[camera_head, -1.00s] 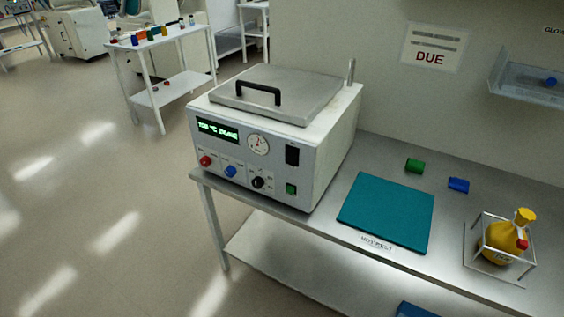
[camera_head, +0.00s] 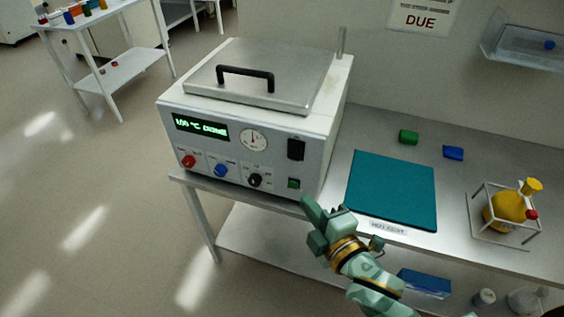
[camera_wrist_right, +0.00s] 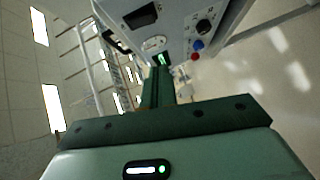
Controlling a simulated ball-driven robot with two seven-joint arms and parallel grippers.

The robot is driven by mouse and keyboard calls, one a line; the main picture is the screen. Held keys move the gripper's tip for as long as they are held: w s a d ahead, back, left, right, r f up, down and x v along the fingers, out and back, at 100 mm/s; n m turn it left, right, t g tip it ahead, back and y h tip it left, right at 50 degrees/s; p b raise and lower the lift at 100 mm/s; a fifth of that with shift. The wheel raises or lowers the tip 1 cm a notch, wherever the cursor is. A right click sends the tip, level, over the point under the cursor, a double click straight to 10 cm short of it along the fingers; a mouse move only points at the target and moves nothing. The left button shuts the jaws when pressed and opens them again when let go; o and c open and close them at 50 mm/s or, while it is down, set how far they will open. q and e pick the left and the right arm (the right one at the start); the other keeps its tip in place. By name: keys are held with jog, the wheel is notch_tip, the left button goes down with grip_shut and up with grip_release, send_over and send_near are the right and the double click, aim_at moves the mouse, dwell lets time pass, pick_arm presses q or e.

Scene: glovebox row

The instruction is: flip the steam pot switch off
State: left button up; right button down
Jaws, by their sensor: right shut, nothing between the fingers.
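The steam pot (camera_head: 245,120) is a white box with a metal lid and a black handle, on the metal bench. Its front has a lit green display (camera_head: 201,127), a round gauge (camera_head: 253,139) and a black switch (camera_head: 296,150) at the upper right. The switch's position is too small to tell. My right gripper (camera_head: 309,208) is shut and empty, below and apart from the panel's lower right corner. In the right wrist view, the shut fingers (camera_wrist_right: 158,88) point towards the pot, and the switch (camera_wrist_right: 141,16) shows near the top edge. My left gripper is out of view.
Below the switch is a green button (camera_head: 293,183); red (camera_head: 188,161), blue (camera_head: 221,170) and black (camera_head: 255,180) knobs line the panel. Right of the pot lie a teal mat (camera_head: 392,190), small green and blue blocks, and a yellow flask (camera_head: 508,206) in a frame.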

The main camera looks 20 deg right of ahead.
jog(key=b, duration=0.3)
send_near(285, 154)
jog(key=w+a, duration=0.2)
jog(key=w, duration=0.1)
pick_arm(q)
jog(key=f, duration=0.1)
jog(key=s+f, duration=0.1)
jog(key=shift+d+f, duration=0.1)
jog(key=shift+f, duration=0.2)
pick_arm(e)
jog(key=shift+w+d+f, duration=0.3)
jog(key=shift+w+f, duration=0.05)
jog(key=shift+w, duration=0.05)
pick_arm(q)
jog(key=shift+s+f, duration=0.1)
pick_arm(e)
jog(key=shift+f, duration=0.1)
jog(key=shift+w+d+f+n+b, duration=0.2)
jog(key=shift+w+f+n+b, duration=0.1)
jog(key=shift+n, duration=0.1)
jog(key=shift+r+t, duration=0.15)
jog(key=shift+t, duration=0.25)
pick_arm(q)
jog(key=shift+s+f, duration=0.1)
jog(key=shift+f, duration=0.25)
